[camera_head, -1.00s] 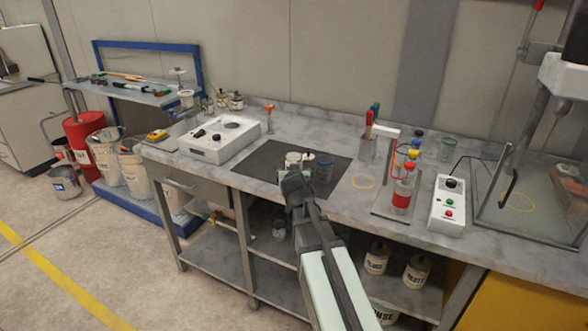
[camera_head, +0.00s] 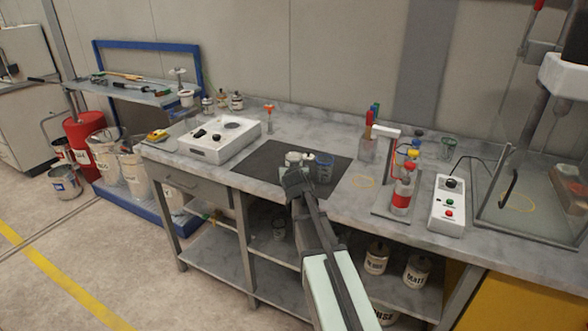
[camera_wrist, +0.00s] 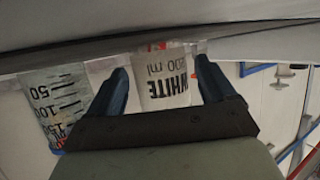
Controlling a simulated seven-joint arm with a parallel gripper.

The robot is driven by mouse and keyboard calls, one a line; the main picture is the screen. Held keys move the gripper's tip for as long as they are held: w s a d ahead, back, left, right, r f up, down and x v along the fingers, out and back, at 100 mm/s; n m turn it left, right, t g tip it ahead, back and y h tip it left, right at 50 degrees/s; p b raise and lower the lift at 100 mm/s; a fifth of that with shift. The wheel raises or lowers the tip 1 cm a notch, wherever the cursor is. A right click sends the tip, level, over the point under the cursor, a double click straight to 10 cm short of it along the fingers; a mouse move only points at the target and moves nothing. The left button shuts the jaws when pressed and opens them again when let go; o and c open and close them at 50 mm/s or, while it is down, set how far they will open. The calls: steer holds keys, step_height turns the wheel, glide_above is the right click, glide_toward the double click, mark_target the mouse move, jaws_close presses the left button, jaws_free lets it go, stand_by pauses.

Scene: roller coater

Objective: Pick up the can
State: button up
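The white can (camera_wrist: 165,92), lettered "WHITE 200 ml", appears upside down in the wrist view. In the head view the can (camera_head: 293,157) stands on the dark mat (camera_head: 262,172), partly hidden by my gripper. My gripper (camera_head: 297,172) is in front of it, low over the mat's front part. In the wrist view my gripper (camera_wrist: 163,70) is open, with one dark finger on each side of the can. The gaps look narrow; I cannot tell whether either finger touches it.
A clear graduated beaker (camera_head: 323,168) stands close right of the can; it also shows in the wrist view (camera_wrist: 55,100). A white control box (camera_head: 218,141) is to the left.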

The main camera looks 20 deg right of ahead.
steer(key=c, duration=1.1)
steer(key=shift+r, duration=5.05)
